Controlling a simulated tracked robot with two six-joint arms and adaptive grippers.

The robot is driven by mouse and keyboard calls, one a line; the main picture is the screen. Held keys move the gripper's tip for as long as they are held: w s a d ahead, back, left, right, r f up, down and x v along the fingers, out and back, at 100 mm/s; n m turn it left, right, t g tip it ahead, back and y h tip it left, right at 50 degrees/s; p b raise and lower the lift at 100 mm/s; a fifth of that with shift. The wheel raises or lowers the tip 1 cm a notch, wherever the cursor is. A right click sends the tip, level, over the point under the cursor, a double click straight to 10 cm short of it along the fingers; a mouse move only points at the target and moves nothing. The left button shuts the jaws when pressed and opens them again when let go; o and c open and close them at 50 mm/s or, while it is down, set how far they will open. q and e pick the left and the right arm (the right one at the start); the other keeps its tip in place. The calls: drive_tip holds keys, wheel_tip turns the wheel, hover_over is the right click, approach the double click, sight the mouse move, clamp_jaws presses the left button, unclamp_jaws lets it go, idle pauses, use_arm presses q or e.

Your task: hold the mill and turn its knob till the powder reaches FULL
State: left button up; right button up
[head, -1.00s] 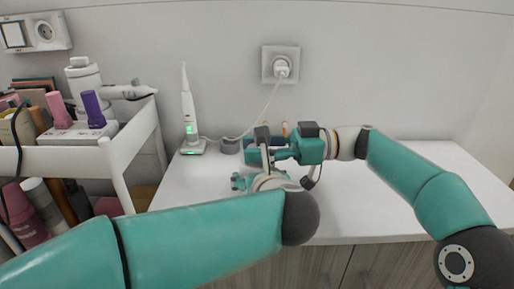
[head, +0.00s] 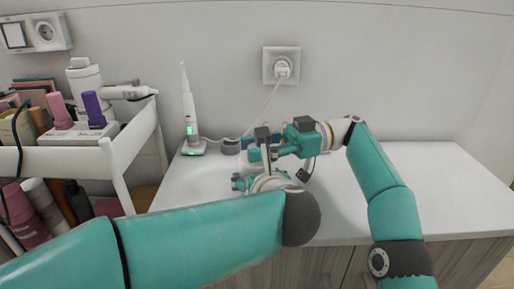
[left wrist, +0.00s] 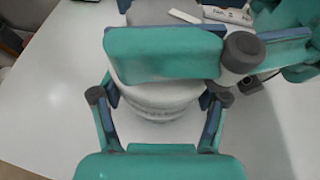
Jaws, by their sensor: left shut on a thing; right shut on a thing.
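The mill (left wrist: 160,100) is a pale, rounded body between the two fingers of my left gripper (left wrist: 158,112) in the left wrist view. Faint lettering shows low on it, too small to read, and I cannot see the powder level. My left gripper is shut on the mill's body. A teal finger of my right gripper (left wrist: 165,54) crosses the mill's upper part; that gripper is shut on the knob, which is mostly hidden. In the head view my right gripper (head: 264,154) is just above my left gripper (head: 247,183), and the mill is hidden among them.
A white cart (head: 140,135) with bottles is at the left. A cable (head: 262,112) hangs from the wall socket (head: 281,66). The white counter's right side (head: 440,180) is clear.

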drive_tip(key=shift+s, duration=0.2)
drive_tip(key=o, duration=1.2)
drive_tip(key=shift+w+r+m+t, duration=0.2)
drive_tip(key=shift+m+t, duration=0.1)
drive_tip(key=shift+t, duration=0.1)
drive_tip(key=shift+s+m+t, duration=0.1)
drive_tip(key=shift+m+t, duration=0.2)
drive_tip(key=shift+t, duration=0.2)
